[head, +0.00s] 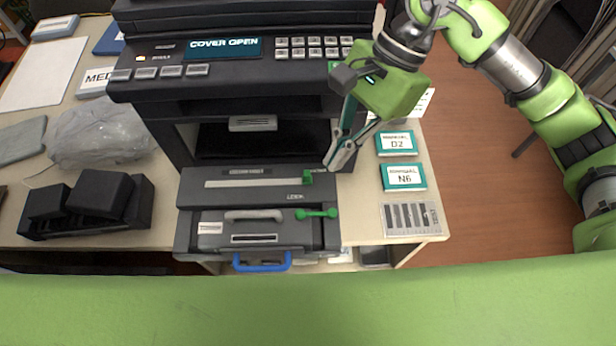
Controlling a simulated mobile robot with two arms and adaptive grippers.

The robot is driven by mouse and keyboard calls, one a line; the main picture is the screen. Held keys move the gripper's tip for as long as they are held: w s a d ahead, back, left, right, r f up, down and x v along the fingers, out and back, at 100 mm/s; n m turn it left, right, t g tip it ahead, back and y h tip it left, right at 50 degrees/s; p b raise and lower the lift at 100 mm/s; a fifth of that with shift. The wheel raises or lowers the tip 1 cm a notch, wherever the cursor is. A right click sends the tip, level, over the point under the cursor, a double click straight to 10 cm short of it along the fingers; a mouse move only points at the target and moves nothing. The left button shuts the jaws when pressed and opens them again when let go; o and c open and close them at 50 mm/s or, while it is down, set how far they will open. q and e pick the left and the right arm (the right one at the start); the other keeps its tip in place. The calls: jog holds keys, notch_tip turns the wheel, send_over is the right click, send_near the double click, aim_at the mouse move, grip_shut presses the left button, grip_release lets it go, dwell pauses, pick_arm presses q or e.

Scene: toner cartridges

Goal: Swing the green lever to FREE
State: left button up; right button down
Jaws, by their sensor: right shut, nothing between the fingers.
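The green lever (317,213) lies across the right part of the top of the dark toner unit (262,240) at the front of the printer, roughly level in the picture. A small green tab (308,178) sits on the dark panel above. My right gripper (338,163) is shut and empty, pointing down at the printer's right side, above and right of the lever and apart from it. My left gripper is not in view.
The printer (240,25) shows COVER OPEN on its display (222,48). A blue handle (262,263) sticks out in front. Two teal-edged boxes (403,177) and a grey label card (412,218) lie right.

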aim_at(316, 207)
jog(key=p+x, duration=0.1)
jog(key=x, duration=0.5)
jog(key=p+x, duration=0.1)
jog(key=x, duration=0.2)
jog(key=shift+s+d+r+p, duration=0.1)
jog(key=shift+s+p, duration=0.2)
jog(key=shift+s, duration=0.1)
jog(key=shift+s+f, duration=0.1)
jog(key=shift+f, duration=0.35)
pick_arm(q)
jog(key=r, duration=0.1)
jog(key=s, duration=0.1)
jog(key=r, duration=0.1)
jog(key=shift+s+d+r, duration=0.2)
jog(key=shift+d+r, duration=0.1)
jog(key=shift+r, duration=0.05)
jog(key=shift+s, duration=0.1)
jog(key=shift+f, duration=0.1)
pick_arm(e)
jog(key=shift+a, duration=0.2)
